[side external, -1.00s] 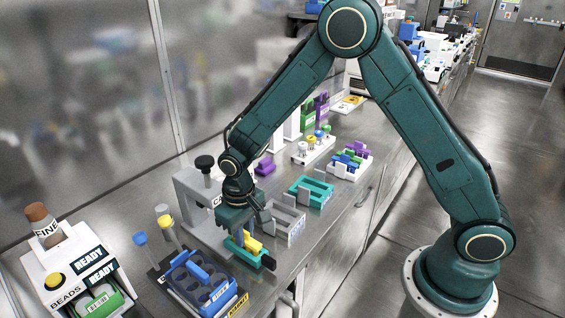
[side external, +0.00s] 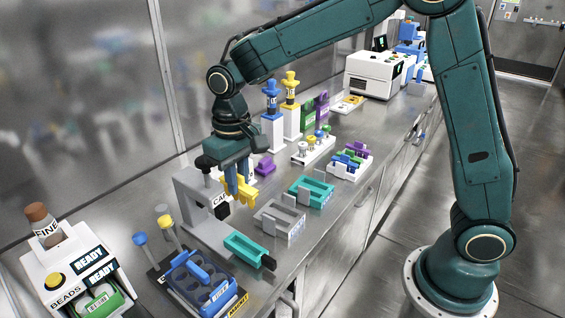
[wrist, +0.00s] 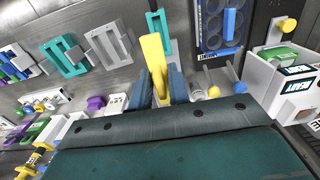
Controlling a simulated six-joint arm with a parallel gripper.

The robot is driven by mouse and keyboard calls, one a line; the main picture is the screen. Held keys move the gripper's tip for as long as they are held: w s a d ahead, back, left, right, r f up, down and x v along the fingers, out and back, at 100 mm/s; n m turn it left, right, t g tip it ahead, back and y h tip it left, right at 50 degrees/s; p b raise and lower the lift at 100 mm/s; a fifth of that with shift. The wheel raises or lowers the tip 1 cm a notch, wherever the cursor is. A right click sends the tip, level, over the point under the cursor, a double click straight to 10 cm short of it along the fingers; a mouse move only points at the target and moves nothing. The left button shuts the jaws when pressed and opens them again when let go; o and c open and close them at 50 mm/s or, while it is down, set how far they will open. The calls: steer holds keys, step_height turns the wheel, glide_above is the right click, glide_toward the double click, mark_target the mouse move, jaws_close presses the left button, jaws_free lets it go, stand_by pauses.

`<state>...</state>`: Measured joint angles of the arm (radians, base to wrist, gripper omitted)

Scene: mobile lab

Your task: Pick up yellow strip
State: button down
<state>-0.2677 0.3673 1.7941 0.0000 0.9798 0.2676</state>
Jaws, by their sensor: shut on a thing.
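The yellow strip (side external: 245,190) is held upright between the blue fingers of my gripper (side external: 236,186), clear above the bench. In the wrist view the strip (wrist: 155,62) stands out past the two fingers (wrist: 159,88), which close on it from both sides. The green-teal holder (side external: 244,250) on the bench is below the strip and looks empty. It also shows in the wrist view (wrist: 153,20), partly behind the strip's end.
A blue multi-well rack (side external: 199,287) stands in front of the holder. A grey holder (side external: 279,222) and another teal holder (side external: 312,191) are to the right. A white-grey stand (side external: 185,215) is close behind my gripper. The bead machine (side external: 75,265) is at the left.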

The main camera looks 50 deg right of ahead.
steer(key=shift+r, duration=2.05)
